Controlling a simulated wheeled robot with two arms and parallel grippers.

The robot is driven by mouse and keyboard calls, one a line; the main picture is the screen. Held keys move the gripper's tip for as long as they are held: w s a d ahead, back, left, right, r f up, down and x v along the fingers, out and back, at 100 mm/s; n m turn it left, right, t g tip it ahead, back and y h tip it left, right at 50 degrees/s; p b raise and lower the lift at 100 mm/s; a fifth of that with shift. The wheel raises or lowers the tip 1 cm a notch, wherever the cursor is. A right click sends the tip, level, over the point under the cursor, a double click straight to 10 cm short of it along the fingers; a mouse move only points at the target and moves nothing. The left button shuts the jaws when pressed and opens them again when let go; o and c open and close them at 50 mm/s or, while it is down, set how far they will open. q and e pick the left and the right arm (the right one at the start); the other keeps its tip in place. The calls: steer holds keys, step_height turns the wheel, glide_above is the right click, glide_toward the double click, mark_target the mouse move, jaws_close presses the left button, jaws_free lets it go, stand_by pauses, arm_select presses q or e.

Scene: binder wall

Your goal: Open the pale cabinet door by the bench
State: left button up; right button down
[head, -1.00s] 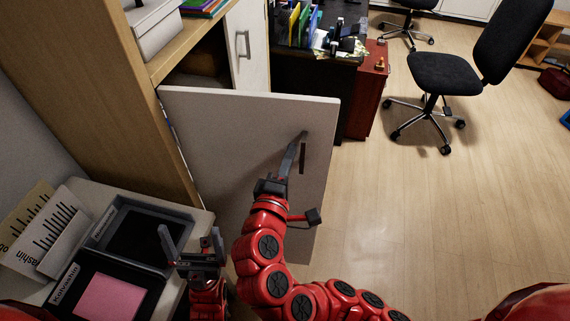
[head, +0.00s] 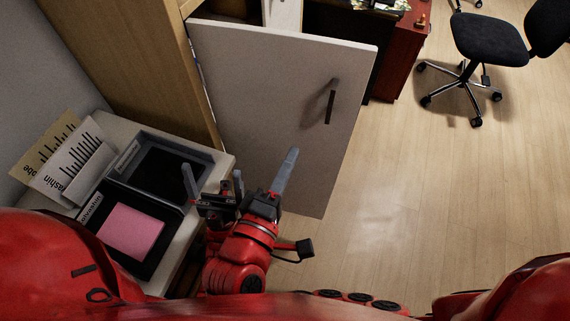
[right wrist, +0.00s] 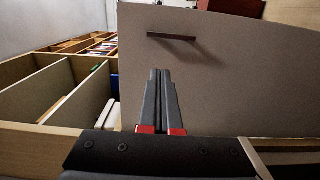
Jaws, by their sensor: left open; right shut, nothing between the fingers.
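The pale cabinet door (head: 270,85) stands open, swung out from the wooden cabinet (head: 130,65) over the floor. Its dark bar handle (head: 330,106) is near the free edge, with nothing on it. In the right wrist view the door (right wrist: 235,90) fills the right side, with the handle (right wrist: 172,36) beyond my fingertips. My right gripper (head: 292,152) is shut and empty, in front of the door's lower part and below the handle; it also shows in the right wrist view (right wrist: 160,74). My left gripper (head: 213,172) is open and empty beside the bench trays.
A white bench (head: 221,160) at left holds dark trays (head: 118,180), a pink pad (head: 131,231) and printed cards (head: 75,160). The right wrist view shows shelf compartments (right wrist: 60,90). A black chair (head: 490,40) stands at upper right. The floor right of the door is clear.

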steer(key=shift+v, duration=1.05)
